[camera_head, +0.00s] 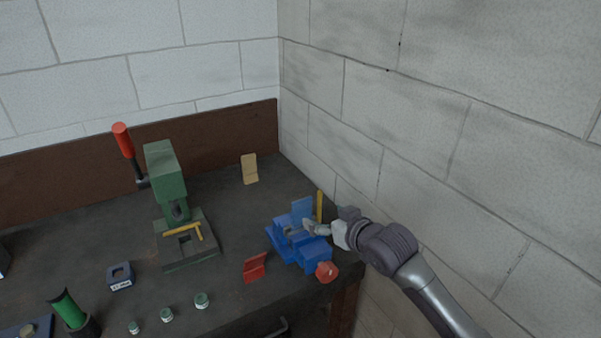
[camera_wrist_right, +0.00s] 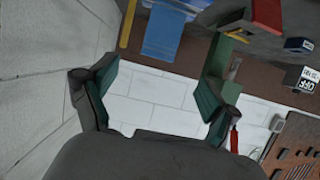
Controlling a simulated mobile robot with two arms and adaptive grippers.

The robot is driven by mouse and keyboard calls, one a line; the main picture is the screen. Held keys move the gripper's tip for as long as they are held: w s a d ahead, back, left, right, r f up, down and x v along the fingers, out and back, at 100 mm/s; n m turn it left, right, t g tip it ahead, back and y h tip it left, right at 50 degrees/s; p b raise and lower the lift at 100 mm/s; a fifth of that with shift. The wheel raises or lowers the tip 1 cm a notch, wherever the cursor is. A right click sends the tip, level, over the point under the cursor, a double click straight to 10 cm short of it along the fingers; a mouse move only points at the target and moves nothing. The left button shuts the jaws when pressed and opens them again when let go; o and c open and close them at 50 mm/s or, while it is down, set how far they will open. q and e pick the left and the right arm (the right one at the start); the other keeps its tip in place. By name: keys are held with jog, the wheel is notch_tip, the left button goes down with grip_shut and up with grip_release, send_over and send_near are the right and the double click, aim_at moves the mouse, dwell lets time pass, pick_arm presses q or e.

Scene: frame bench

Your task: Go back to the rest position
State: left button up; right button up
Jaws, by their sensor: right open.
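My right gripper (camera_head: 312,228) reaches in from the right over the blue vise (camera_head: 316,256) near the bench's right end. In the head view it overlaps the vise, and I cannot tell whether they touch. In the right wrist view the gripper (camera_wrist_right: 157,76) has its two fingers wide apart with nothing between them, only the pale wall behind. A blue plate (camera_wrist_right: 170,36) shows beyond the fingers at the top. My left gripper is in neither view.
On the dark bench (camera_head: 230,295) stand a green press (camera_head: 164,172) with a red handle, a red bracket (camera_head: 255,267), a tan bracket (camera_head: 249,168) and several small jars. A yellow bar (camera_head: 319,206) and red knob (camera_head: 326,271) are by the vise. A block wall (camera_head: 450,110) rises close at right.

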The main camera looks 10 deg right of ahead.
jog(key=s+f+g+h, duration=0.2)
jog(key=s+f+g, duration=0.2)
jog(key=s+f, duration=1.05)
jog(key=s+d+f+m+g+h, duration=0.1)
jog(key=s+d+f+g, duration=0.15)
jog(key=s, duration=0.85)
jog(key=s+d+f+m+g+h, duration=0.1)
jog(key=s+d+g, duration=0.15)
jog(key=s, duration=0.95)
notch_tip(320, 180, down, 31)
jog(key=s+g+b, duration=0.1)
jog(key=g+b, duration=0.1)
jog(key=b, duration=0.2)
jog(key=s+d+f+b, duration=0.2)
jog(key=s+f, duration=1.4)
jog(key=f, duration=0.2)
jog(key=shift+d+g+h+b, duration=0.3)
jog(key=shift+d+g+b, duration=0.05)
jog(key=shift+g+b, duration=0.05)
jog(key=shift+s, duration=0.1)
jog(key=shift+c, duration=0.3)
